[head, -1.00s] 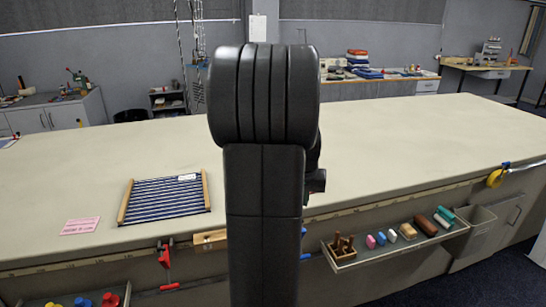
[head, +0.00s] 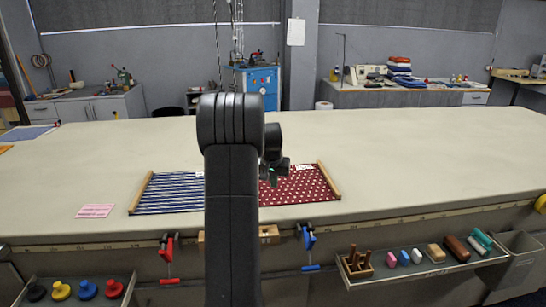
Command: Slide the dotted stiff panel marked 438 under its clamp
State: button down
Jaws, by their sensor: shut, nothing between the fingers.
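The dotted panel (head: 295,188) is dark red with white dots and lies flat on the cloth table. It has a wooden bar at its right end and a small white label near its far edge. The label is too small to read, and my arm hides the panel's left part. A blue clamp (head: 307,247) hangs at the table's front edge below this panel. A red clamp (head: 168,257) hangs further left. My gripper (head: 273,176) shows just right of my arm, dark and shut, over the dotted panel's left part in the picture. Its height is unclear.
A blue striped panel (head: 170,193) with a wooden bar lies left of my arm. A pink card (head: 95,211) lies left of it. Below the front edge are a tray of coloured knobs (head: 88,290) and a shelf of blocks (head: 415,258). The table (head: 430,150) is clear on the right.

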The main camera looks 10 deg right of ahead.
aim_at(305, 183)
jog(key=i+l+u, duration=0.1)
jog(key=l, duration=0.35)
jog(key=i+l+u, duration=0.15)
jog(key=l, duration=0.3)
jog(key=i+l+u, duration=0.1)
jog(key=i+l, duration=0.15)
jog(key=l, duration=0.2)
jog(key=i+l+u, duration=0.1)
jog(key=l, duration=0.35)
jog(key=i+l+u, duration=0.15)
jog(key=l, duration=0.35)
